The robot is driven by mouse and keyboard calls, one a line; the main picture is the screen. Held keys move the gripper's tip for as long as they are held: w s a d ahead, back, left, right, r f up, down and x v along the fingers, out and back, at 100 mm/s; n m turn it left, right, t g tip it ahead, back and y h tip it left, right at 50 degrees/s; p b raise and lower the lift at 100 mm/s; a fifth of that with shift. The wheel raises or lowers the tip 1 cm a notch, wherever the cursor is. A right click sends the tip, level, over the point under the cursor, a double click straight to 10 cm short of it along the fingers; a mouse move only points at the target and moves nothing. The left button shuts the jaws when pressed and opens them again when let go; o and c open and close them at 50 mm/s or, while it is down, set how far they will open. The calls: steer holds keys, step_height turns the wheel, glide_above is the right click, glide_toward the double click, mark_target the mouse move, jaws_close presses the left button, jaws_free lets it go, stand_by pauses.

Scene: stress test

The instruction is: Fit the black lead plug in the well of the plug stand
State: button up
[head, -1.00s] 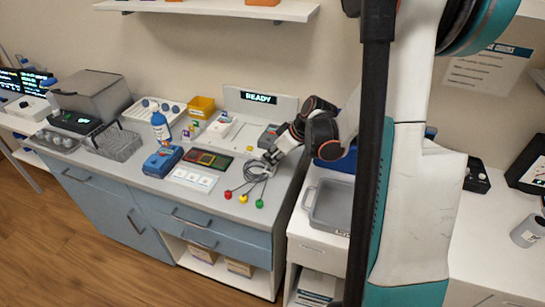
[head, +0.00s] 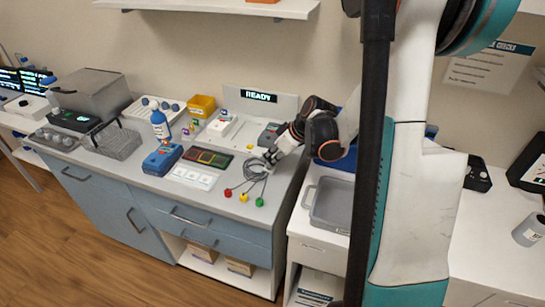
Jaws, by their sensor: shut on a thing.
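My gripper (head: 270,160) is over the right part of the bench top, pointing down and to the left. It is shut at the grey coiled lead (head: 255,171). The black plug itself is too small and too covered by the fingers to make out.
A READY display panel (head: 259,96) stands behind the gripper. A grey tray (head: 331,205) is to the right. The bench's front edge is close to the lead ends.

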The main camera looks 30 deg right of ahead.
steer(key=shift+f+b, duration=0.45)
steer(key=shift+f, duration=0.1)
stand_by(0.7)
steer(key=o, duration=0.5)
steer(key=shift+r, duration=0.2)
steer(key=shift+r+p, duration=1.35)
steer(key=shift+r, duration=0.5)
steer(key=o, duration=0.6)
